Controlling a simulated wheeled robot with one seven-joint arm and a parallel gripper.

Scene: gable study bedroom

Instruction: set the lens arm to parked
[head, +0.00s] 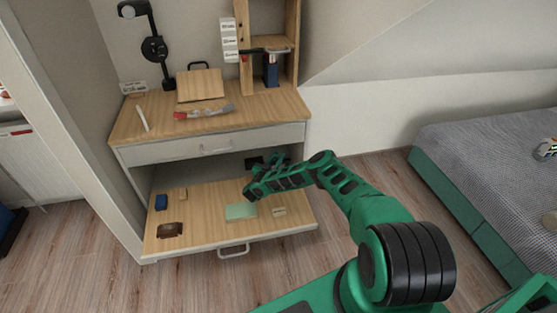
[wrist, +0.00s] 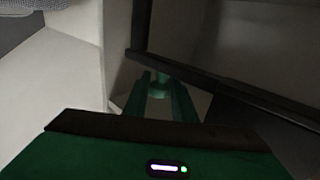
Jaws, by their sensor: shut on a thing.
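A black arm with a round joint (head: 155,48) and a pale round head (head: 128,10) stands at the desk's back left; it looks like the lens arm, but I cannot be sure. The arm rises upright from the desk and its head tips left at the top. My gripper (head: 277,158) is well below and to the right of it, in the dark gap under the desk's upper drawer. In the wrist view my green fingers (wrist: 162,100) are close together beside a dark bar (wrist: 190,75). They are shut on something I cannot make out.
The lower drawer (head: 195,220) is pulled out beneath my arm, with a blue box (head: 161,202), brown item (head: 170,230) and pale green block (head: 240,211). The desk top (head: 270,107) holds a wooden board (head: 200,85). A bed (head: 480,160) stands right.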

